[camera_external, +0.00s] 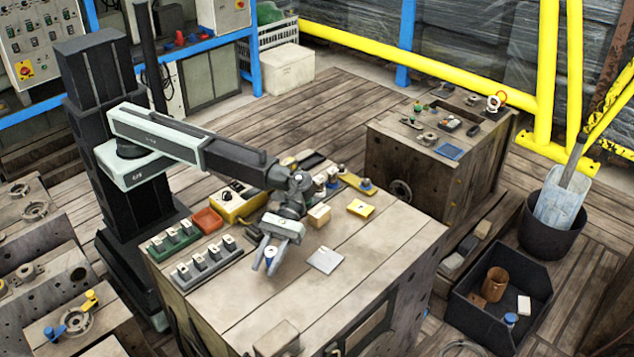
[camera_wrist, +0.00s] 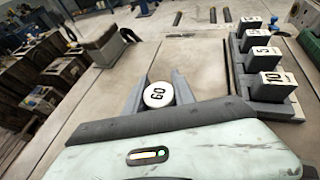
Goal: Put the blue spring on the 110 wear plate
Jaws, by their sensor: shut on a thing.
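My gripper (camera_external: 270,262) is shut on the blue spring (camera_external: 270,254) above the front part of the wooden bench top. In the wrist view, the spring's round white top (camera_wrist: 158,95) reads 60 and sits between the two grey fingers. A flat light grey plate (camera_external: 325,260) lies on the bench to the right of my gripper. A yellow plate (camera_external: 361,208) lies farther back. I cannot read a number on either plate, so I cannot tell which is the 110 wear plate.
Racks of small labelled blocks (camera_external: 207,260) stand left of my gripper, with a yellow control box (camera_external: 238,203) behind them. A wooden block (camera_external: 319,215) and small parts stand at the back. Another block (camera_external: 277,338) is at the front edge. The bench's right side is mostly clear.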

